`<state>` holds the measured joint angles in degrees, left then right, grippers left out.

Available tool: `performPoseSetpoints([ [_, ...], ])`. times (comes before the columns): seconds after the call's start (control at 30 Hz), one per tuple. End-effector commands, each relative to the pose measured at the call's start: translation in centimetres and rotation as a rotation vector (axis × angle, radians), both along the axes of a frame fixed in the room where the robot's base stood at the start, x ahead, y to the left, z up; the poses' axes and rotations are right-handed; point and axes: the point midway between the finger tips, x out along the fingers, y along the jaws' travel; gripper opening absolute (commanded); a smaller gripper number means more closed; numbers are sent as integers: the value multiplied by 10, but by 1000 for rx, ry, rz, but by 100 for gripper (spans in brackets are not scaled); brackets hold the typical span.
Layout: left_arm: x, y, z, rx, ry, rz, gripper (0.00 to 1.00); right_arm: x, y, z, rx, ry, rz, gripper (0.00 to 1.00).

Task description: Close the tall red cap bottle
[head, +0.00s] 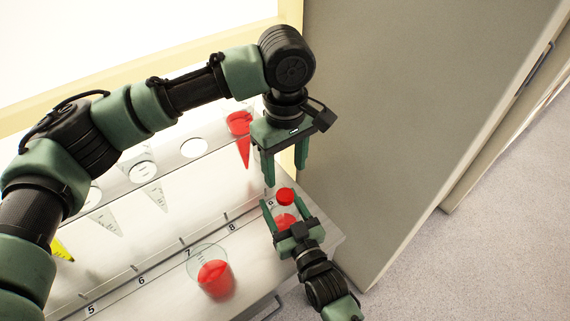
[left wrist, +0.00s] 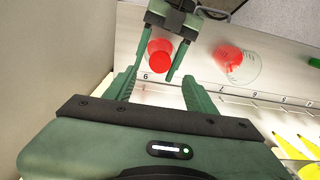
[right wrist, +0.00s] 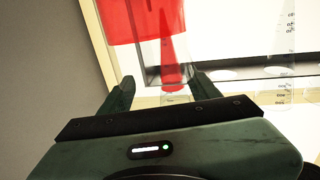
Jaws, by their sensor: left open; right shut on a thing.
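The bottle (head: 285,219) holds red liquid and has a red cap (head: 285,196) at its top. It stands near the right end of the shelf. My right gripper (head: 287,210) reaches in from below and is shut on the bottle, with one finger on each side. My left gripper (head: 286,172) is open, points down and hangs just above the cap. In the left wrist view the cap (left wrist: 159,50) lies beyond and between the open left fingers (left wrist: 160,88), apart from them. I cannot tell how firmly the cap sits on the neck.
A beaker of red liquid (head: 214,279) stands left of the bottle. A red-filled cone (head: 240,125) hangs in the rack behind, with clear cones and a yellow one (head: 62,249) farther left. A grey panel (head: 400,110) rises close on the right.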

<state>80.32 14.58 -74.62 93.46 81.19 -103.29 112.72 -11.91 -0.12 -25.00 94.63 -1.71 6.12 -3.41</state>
Motion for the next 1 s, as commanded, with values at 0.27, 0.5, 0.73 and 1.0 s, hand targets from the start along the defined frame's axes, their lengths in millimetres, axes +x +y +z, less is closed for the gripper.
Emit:
performPoseSetpoints([
  [0.27,0,0,-14,1,2,-1,56,0,0,0,0,1,0,0],
  [0.5,-1,0,-51,2,3,-2,56,0,0,0,0,1,0,0],
  [0.73,0,0,-76,1,1,-2,56,0,0,0,0,1,0,0],
  [1.0,0,0,-80,0,0,-2,56,0,0,0,0,1,0,0],
])
